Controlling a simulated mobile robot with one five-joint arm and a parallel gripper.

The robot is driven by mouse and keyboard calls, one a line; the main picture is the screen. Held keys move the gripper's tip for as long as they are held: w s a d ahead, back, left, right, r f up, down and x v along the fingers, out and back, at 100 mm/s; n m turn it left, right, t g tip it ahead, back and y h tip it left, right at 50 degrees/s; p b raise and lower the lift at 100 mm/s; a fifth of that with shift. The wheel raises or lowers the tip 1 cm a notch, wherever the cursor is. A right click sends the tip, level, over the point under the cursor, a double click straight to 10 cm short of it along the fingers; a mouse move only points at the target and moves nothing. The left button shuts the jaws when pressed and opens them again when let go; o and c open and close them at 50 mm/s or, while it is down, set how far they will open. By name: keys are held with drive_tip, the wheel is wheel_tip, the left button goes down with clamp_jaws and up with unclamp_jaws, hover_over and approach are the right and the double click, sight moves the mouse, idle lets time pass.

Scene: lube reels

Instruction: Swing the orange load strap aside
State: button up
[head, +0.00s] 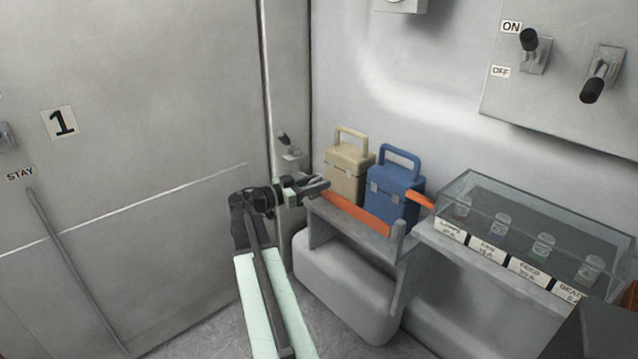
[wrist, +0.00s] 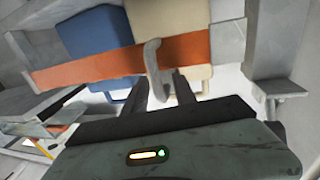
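The orange load strap (head: 358,214) runs across the front of a grey shelf, before a cream case (head: 347,168) and a blue case (head: 396,190). In the wrist view the strap (wrist: 85,71) spans left to right, with a pale grey curved handle (wrist: 153,62) standing on it. My gripper (head: 322,185) is at the strap's left end in the head view. In the wrist view my gripper (wrist: 162,88) has its two dark fingers apart, with the handle's lower end between them. There appear to be gaps beside the handle; contact is not clear.
A clear-lidded box (head: 535,230) with labelled small jars stands right of the cases. A switch panel (head: 560,75) is on the wall above. A door (head: 130,130) marked 1 fills the left. A grey rounded housing (head: 345,285) lies below the shelf.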

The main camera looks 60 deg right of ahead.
clamp_jaws()
drive_tip(key=shift+s+f, duration=0.1)
drive_tip(key=shift+s, duration=0.1)
idle(1.3)
